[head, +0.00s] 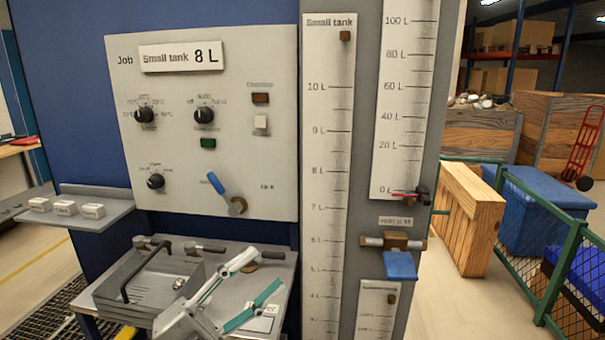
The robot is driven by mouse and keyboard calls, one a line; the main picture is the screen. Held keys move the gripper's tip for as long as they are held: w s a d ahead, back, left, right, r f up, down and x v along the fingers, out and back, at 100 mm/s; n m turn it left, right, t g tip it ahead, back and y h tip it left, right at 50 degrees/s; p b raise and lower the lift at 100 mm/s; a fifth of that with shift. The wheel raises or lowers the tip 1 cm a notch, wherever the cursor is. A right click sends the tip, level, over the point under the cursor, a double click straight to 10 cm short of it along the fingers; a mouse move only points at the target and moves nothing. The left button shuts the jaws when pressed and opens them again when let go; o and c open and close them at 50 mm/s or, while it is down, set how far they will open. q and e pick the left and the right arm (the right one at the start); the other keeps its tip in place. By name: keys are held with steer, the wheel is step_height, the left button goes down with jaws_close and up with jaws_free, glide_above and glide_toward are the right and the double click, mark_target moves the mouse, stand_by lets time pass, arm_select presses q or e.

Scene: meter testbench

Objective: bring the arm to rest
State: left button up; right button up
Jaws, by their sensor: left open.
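My left gripper (262,270) is at the lower middle of the head view, over the bench shelf (268,315). Its white and teal fingers are spread apart, with nothing visible between them. It is in front of the grey control panel (255,170) and to the right of a grey metal tray (125,295) with a black handle. My right gripper does not show.
The panel carries black knobs, small buttons and a blue lever (216,184). A "Small tank 8 L" card (180,57) is on it. Tall scales (325,200) stand to the right, with a blue-handled valve (400,265). White blocks sit on a side shelf (115,215).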

arm_select(q)
steer(key=a+f+n+t+y, duration=0.2)
steer(key=a+f+n+y, duration=0.35)
steer(key=f, duration=0.55)
steer(key=a+f+n+t+y, duration=0.2)
steer(key=a+f+n+y, duration=0.1)
steer(key=f+n+y, duration=0.55)
steer(key=s+a+f+n+g, duration=0.1)
steer(key=s+f+n+g, duration=0.1)
steer(key=s+f, duration=0.3)
steer(key=s+a+f+n+g+y, duration=0.1)
steer(key=s+f, duration=0.4)
steer(key=f, duration=0.6)
steer(key=s+a+f+n+g+y, duration=0.1)
steer(key=s+a+f+n+g, duration=0.1)
steer(key=s+f, duration=0.3)
step_height(320, 180, down, 4)
steer(key=shift+s+f+n+g, duration=0.1)
steer(key=shift+s+n+g, duration=0.05)
steer(key=shift+n+g, duration=0.7)
